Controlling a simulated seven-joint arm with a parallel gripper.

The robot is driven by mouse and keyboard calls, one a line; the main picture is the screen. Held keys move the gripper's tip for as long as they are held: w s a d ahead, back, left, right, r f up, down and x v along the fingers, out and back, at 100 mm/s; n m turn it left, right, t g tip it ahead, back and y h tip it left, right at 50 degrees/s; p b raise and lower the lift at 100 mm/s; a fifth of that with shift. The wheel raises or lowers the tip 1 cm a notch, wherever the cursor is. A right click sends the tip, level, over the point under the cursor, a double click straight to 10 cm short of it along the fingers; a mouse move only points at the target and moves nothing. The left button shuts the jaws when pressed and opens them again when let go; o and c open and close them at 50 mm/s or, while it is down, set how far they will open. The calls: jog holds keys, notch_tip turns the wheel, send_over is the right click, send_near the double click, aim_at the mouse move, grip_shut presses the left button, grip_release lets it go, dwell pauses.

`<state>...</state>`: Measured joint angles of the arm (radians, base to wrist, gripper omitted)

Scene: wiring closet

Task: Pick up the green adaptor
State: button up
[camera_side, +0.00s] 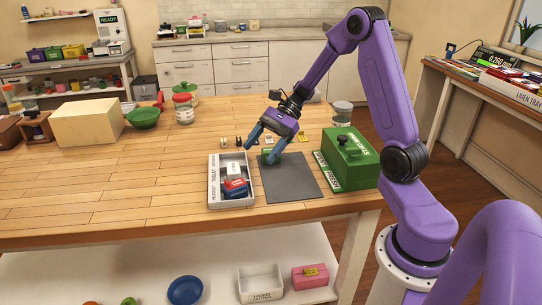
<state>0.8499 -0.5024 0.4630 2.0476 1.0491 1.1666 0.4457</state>
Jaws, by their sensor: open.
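A small green block (265,154), which looks like the green adaptor, sits at the back edge of the dark grey mat (290,182) on the wooden table. My gripper (260,153) points down over it with its blue fingers apart. One finger is to the left of the block and the other is in front and to the right, partly hiding it. I cannot tell whether either finger touches it.
Left of the mat is a white labelled tray (213,182) holding red, white and blue items. Right of it stands a green box with a handle (350,155). Small parts (238,141) lie behind. A clear jar (342,114) stands farther back. The table's left front is clear.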

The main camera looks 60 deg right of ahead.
jog(key=w+d+m+t, duration=0.4)
jog(key=d+m, duration=0.1)
jog(key=d, duration=0.3)
jog(key=m+t, duration=0.4)
jog(key=m, duration=0.1)
send_near(266, 150)
jog(key=shift+h, duration=0.4)
jog(key=x, duration=0.4)
jog(key=shift+w+a+r, duration=0.15)
jog(key=shift+a+r, duration=0.05)
jog(key=shift+x, duration=2.55)
jog(key=shift+f, duration=0.1)
jog(key=c, duration=1)
jog(key=shift+c, duration=0.5)
